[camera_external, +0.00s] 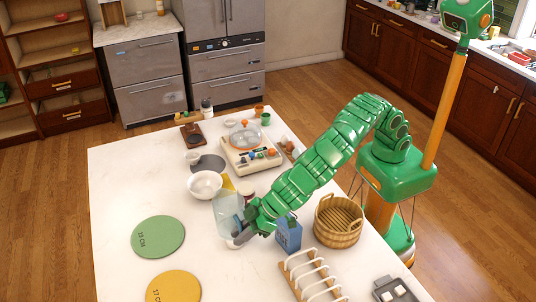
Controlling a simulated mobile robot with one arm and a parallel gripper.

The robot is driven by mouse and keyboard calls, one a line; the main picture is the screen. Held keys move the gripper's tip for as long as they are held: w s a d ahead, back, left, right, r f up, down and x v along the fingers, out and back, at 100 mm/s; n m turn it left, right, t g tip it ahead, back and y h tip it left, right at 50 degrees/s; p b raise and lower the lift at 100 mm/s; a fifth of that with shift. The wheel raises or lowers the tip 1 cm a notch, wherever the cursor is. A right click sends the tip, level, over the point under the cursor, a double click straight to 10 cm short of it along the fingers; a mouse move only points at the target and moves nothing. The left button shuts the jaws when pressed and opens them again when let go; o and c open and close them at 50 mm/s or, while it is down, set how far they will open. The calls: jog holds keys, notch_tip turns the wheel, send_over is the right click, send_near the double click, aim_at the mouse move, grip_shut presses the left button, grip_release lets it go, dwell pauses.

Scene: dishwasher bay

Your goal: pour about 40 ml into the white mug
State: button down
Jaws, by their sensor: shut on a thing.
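My gripper (243,212) is over the white table, shut on a clear, pale-blue jug (227,211). The jug looks somewhat tilted; its liquid level cannot be made out. A small white round vessel (236,244) stands just below the gripper, largely hidden by it. Another small white cup (193,158) stands farther back, by a grey disc (210,163). I cannot tell for certain which is the white mug, or whether either holds liquid.
A white bowl (205,184) is just behind the jug. A cream tray (249,163) is behind. Green (158,236) and yellow (173,287) discs lie left; the left table is otherwise clear.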

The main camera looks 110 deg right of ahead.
jog(key=s+a, duration=0.2)
jog(key=a, duration=0.5)
jog(key=shift+a+m, duration=0.2)
jog(key=shift+m, duration=0.2)
notch_tip(320, 180, down, 10)
jog(key=shift+r, duration=0.25)
dwell(0.4)
jog(key=shift+d+r, duration=0.1)
